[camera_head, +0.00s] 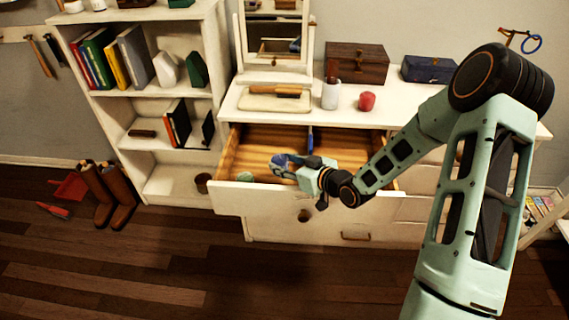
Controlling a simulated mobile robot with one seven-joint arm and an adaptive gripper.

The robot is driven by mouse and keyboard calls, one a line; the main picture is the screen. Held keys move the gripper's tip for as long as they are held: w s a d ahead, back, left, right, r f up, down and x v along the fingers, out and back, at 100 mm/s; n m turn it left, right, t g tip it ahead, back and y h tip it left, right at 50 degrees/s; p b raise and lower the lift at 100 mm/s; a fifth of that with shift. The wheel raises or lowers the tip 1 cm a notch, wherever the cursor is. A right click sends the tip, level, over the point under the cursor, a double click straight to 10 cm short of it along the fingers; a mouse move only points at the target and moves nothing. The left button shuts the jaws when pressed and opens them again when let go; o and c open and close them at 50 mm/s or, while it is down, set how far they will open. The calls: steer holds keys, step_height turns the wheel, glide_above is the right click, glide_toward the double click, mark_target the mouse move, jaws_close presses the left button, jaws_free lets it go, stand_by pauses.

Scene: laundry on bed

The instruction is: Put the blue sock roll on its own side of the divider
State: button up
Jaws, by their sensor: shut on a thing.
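The open wooden drawer (258,141) juts from the white dresser. A thin blue divider (310,138) shows near its back, running front to back; my gripper and arm hide its front part. My gripper (292,163) is over the drawer's front middle, shut on the blue sock roll (281,161). The roll appears left of the divider's line; whether it touches the drawer floor I cannot tell. A pale green roll (245,177) lies in the drawer's front left corner.
The dresser top (390,112) holds a mirror (277,40), a brush on a tray (275,98), a cup (331,95), a red candle (366,101) and two boxes (357,64). A bookshelf (150,188) stands at left. Boots (107,195) stand on the floor.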

steer(key=shift+f, duration=0.1)
steer(key=shift+f+b, duration=0.5)
steer(key=shift+b, duration=0.15)
steer(key=o, duration=1.1)
steer(key=shift+r+p, duration=0.55)
steer(key=p+v, duration=0.1)
steer(key=v, duration=1.1)
steer(key=shift+r, duration=0.1)
